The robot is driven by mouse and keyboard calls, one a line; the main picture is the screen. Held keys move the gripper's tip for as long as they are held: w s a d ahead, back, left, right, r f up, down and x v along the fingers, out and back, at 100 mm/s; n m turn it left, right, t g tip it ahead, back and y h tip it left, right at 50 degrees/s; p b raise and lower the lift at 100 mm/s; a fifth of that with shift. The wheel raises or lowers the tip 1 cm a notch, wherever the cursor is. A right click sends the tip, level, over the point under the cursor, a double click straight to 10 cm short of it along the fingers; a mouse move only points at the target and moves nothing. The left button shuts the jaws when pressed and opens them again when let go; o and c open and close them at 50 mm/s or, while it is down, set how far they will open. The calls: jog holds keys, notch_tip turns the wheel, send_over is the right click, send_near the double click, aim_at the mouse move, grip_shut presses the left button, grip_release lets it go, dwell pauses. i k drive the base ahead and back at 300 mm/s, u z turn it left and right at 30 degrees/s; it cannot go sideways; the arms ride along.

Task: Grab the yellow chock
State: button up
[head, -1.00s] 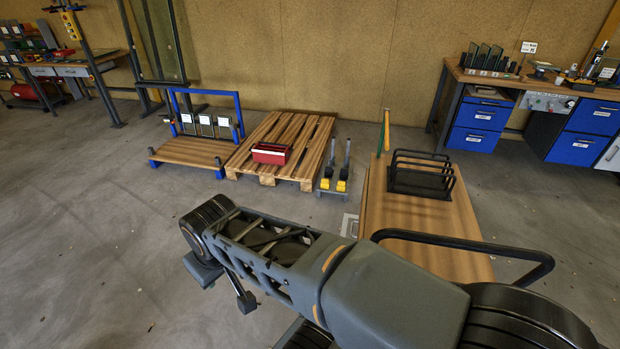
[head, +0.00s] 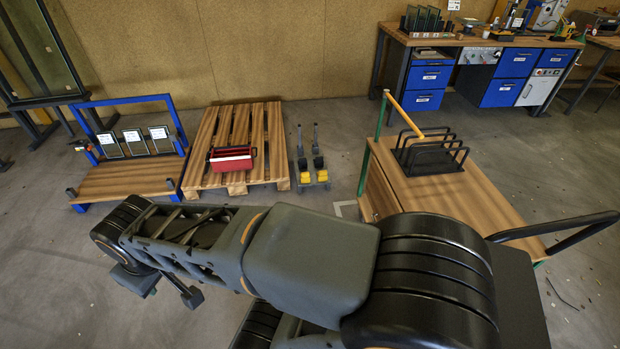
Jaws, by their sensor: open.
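Two yellow chocks, a left one (head: 306,178) and a right one (head: 322,177), sit side by side on a small grey base on the floor, right of the pallet. Each has a dark upper part, and an upright grey post stands behind each. My arm stretches across the foreground to the left. My gripper (head: 162,289) hangs below its far end, partly hidden by the arm. Its fingers look apart and empty. It is nearer to me and well left of the chocks, not touching them.
A wooden pallet (head: 208,130) bears a red toolbox (head: 232,160). A blue-framed wooden stand (head: 125,180) is at left. A wooden-topped cart (head: 470,210) with a black rack (head: 430,153) stands right of the chocks. Floor shows between chocks and cart. A workbench (head: 455,42) is behind.

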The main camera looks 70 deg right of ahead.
aim_at(305, 176)
jog(key=z, duration=1.75)
jog(key=i, duration=2.95)
jog(key=u, duration=0.35)
